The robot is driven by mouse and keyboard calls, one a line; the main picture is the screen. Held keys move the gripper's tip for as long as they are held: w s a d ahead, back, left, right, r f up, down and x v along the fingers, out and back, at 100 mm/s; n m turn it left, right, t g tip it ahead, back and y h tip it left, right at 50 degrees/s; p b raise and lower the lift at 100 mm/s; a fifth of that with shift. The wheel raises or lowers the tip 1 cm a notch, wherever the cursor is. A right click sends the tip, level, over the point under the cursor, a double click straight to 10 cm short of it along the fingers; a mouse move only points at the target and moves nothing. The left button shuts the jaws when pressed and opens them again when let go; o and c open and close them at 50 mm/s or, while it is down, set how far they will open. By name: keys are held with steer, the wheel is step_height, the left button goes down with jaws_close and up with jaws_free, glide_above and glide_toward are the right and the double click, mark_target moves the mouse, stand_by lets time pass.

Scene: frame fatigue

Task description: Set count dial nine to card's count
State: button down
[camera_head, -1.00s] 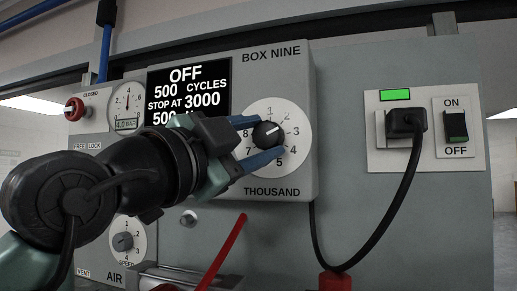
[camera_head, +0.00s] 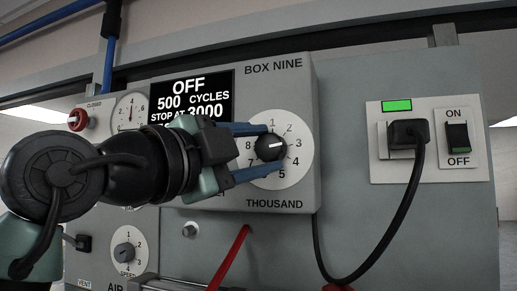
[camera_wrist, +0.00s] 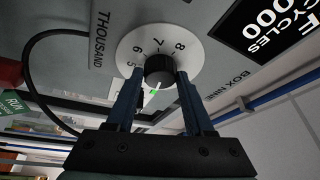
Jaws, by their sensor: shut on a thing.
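The count dial of box nine has a black knob (camera_head: 269,147) on a round white numbered plate (camera_head: 294,178), marked THOUSAND below. The knob's white mark points right, at about 3. The screen (camera_head: 191,95) reads OFF, 500 CYCLES, STOP AT 3000; its lower line is hidden by my arm. My gripper (camera_head: 267,150) reaches in from the left, one blue finger above the knob and one below, shut on it. In the wrist view my gripper (camera_wrist: 161,75) has its fingers on both sides of the knob (camera_wrist: 159,72). The card is not in view.
A black plug (camera_head: 407,132) with a hanging cable sits in a socket under a green light, right of the box. An ON/OFF rocker switch (camera_head: 457,138) is beside it. A red lever (camera_head: 230,258) rises below the box. A speed dial (camera_head: 125,249) is lower left.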

steer(key=shift+c, duration=1.4)
jaws_free()
steer(key=shift+s+a+f, duration=0.15)
steer(key=shift+s, duration=0.1)
steer(key=b+v, duration=0.6)
steer(key=v, duration=0.6)
steer(key=shift+s, duration=0.25)
steer(key=w+d+f+n+t+y, duration=0.5)
steer(key=f+n+t, duration=0.15)
steer(key=n, duration=0.55)
steer(key=s+d+f+n+t+y, duration=0.3)
steer(key=s+n+t+y, duration=0.2)
steer(key=s+n+y, duration=0.2)
steer(key=s+n, duration=0.2)
steer(key=n, duration=0.1)
steer(key=shift+s+d+y, duration=0.3)
steer(key=shift+s+y, duration=0.05)
steer(key=shift+y, duration=0.05)
